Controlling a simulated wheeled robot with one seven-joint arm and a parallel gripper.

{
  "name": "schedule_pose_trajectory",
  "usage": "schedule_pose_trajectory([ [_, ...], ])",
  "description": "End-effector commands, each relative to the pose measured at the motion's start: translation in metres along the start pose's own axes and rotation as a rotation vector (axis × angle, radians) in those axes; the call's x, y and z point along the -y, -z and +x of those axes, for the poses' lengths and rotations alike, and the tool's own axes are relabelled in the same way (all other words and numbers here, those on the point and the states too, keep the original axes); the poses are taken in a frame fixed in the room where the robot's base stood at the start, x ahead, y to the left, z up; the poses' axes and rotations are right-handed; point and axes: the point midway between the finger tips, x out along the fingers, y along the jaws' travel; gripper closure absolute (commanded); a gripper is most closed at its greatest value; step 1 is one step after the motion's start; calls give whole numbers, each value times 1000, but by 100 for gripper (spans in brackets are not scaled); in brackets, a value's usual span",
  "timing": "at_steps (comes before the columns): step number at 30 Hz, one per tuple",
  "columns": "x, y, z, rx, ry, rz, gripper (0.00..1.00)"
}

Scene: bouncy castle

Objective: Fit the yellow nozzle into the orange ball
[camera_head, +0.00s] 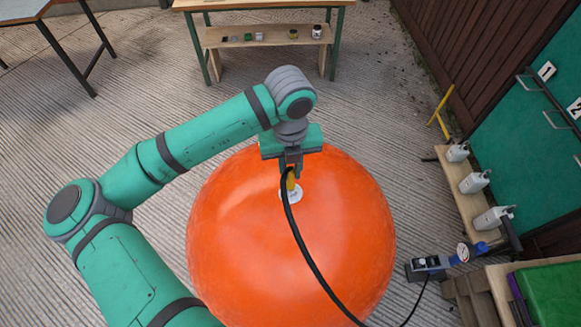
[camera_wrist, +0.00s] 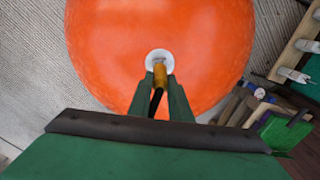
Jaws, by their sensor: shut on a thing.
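The large orange ball (camera_head: 300,240) stands on the floor below my arm. It also fills the upper middle of the wrist view (camera_wrist: 200,40). A white round valve (camera_head: 292,194) sits on its upper side, and it shows in the wrist view (camera_wrist: 159,57). My gripper (camera_head: 292,172) is shut on the yellow nozzle (camera_wrist: 160,76), which has a black hose (camera_head: 305,245) behind it. The nozzle's tip overlaps the valve in both views. I cannot tell whether the tip is inside the valve or just in front of it.
The hose runs down to the right, near a pump with a gauge (camera_head: 440,262). A wooden shelf (camera_head: 470,195) with white bottles stands at the right. A table (camera_head: 265,5) with small items on its lower shelf stands behind. Floor left of the ball is clear.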

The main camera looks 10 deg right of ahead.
Motion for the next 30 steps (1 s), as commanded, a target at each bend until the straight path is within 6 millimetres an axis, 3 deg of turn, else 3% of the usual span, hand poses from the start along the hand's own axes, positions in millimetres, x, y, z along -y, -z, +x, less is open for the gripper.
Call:
schedule_pose_trajectory([
  [19,0,0,17,-1,0,0,100],
  [20,0,0,17,-1,0,-1,78],
  [22,-1,0,16,-1,0,-2,61],
  [30,-1,0,16,-1,0,-2,60],
])
